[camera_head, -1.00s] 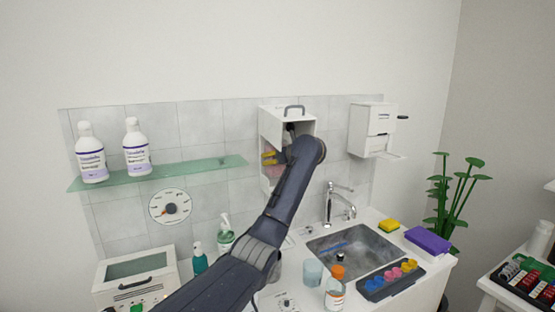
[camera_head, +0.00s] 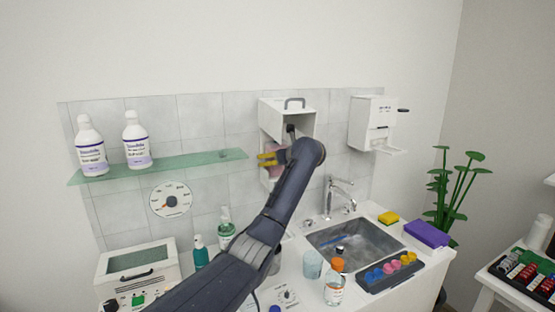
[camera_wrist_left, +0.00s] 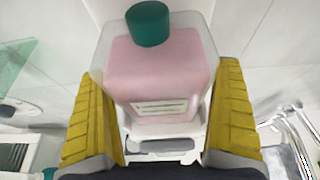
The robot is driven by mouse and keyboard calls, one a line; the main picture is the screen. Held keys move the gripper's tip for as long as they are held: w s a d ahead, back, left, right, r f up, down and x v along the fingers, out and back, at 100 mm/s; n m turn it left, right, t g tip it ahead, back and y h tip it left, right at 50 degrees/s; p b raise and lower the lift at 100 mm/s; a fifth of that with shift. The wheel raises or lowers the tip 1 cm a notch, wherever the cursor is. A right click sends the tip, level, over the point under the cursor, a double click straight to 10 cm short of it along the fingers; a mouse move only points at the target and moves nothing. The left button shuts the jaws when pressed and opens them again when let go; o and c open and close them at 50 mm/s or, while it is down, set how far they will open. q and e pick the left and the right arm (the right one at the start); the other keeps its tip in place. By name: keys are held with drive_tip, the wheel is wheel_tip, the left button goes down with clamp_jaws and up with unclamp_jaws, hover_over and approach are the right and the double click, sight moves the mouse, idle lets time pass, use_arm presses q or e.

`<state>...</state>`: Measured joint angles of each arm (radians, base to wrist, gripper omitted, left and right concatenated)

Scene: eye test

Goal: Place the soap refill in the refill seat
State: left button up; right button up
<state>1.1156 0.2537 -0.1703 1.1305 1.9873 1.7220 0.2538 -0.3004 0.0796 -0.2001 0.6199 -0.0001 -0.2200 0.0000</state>
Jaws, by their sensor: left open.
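The soap refill (camera_wrist_left: 165,75) is a clear box-shaped bottle of pink liquid with a dark green cap and a pale label. In the left wrist view it stands between the yellow fingers of my left gripper (camera_wrist_left: 160,125). The fingers are open, one on each side; contact is hard to tell. In the head view my left gripper (camera_head: 273,158) is at the open white dispenser (camera_head: 275,118) on the wall, with a bit of pink showing beside it. The refill seat inside is mostly hidden by my arm and the refill. My right gripper is out of view.
A glass shelf (camera_head: 200,165) with two white bottles is at the left. A second white dispenser (camera_head: 373,125) hangs at the right. Below are a sink (camera_head: 350,255), a faucet (camera_head: 335,198), an orange-capped bottle (camera_head: 334,290) and a cup (camera_head: 312,264).

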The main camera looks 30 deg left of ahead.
use_arm(q)
drive_tip(key=shift+d+r, duration=0.1)
drive_tip(key=shift+r, duration=0.1)
drive_tip(key=v, duration=1.2)
drive_tip(key=shift+f, duration=0.1)
